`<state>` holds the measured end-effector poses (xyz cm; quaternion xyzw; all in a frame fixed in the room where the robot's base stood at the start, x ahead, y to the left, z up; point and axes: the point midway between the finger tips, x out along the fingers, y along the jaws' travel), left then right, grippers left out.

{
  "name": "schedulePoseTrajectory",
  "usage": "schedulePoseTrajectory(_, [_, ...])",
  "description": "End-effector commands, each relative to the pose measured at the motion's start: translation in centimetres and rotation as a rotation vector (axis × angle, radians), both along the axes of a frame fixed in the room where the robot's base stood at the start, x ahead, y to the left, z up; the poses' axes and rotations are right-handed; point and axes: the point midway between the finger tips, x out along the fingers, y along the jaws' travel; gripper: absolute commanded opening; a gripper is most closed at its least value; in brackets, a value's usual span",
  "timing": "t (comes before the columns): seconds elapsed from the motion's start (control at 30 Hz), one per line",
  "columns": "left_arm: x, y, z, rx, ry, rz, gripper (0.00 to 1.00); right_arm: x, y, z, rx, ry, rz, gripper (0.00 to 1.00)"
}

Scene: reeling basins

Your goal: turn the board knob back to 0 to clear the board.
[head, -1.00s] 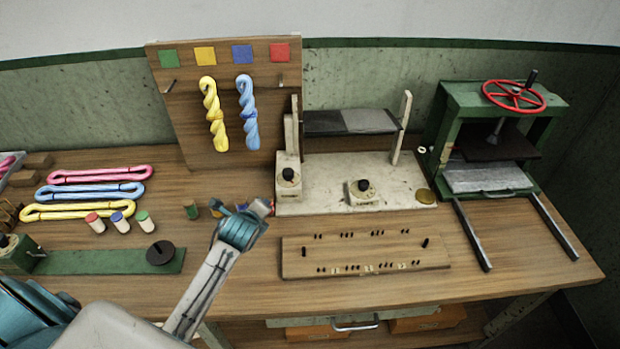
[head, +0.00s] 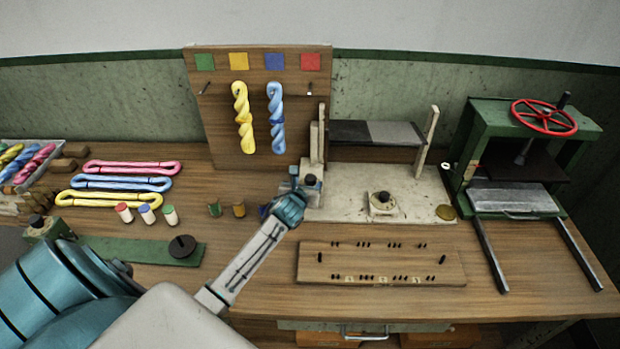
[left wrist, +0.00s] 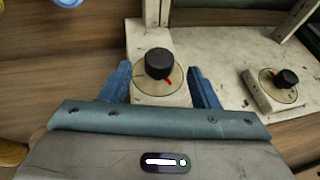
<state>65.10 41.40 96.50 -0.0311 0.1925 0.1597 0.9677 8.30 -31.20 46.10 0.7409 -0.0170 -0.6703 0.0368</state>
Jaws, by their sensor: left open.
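A white base (head: 345,208) carries two black knobs and a dark-and-grey board (head: 375,133) held between posts. The left knob (head: 311,180) sits on a raised block, partly hidden by my left gripper (head: 303,184) in the head view. My left gripper's blue fingers (left wrist: 160,84) are open, one on each side of the block, with no clear contact. The right knob (head: 384,198) stands apart and also shows in the left wrist view (left wrist: 287,79). My right gripper is not in view.
A wooden peg board (head: 380,265) lies in front of the base. A green press (head: 485,150) with a red wheel stands at right. Yellow and blue skeins hang on an upright board (head: 220,120) behind. Several small spools (head: 170,215) stand at left.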

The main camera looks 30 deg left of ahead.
Motion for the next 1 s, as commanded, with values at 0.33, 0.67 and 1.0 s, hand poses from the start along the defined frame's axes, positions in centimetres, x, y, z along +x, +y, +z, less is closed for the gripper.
schedulePoseTrajectory(0.33, [3.1,1.1,-1.3,-0.001,0.001,0.0,0.56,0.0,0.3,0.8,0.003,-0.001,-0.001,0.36])
schedulePoseTrajectory(0.67, [3.3,1.1,-1.5,-0.001,0.001,0.0,0.56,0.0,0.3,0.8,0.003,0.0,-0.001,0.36])
schedulePoseTrajectory(1.0, [3.3,1.1,-1.5,-0.002,0.0,0.001,0.11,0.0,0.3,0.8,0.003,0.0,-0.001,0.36])
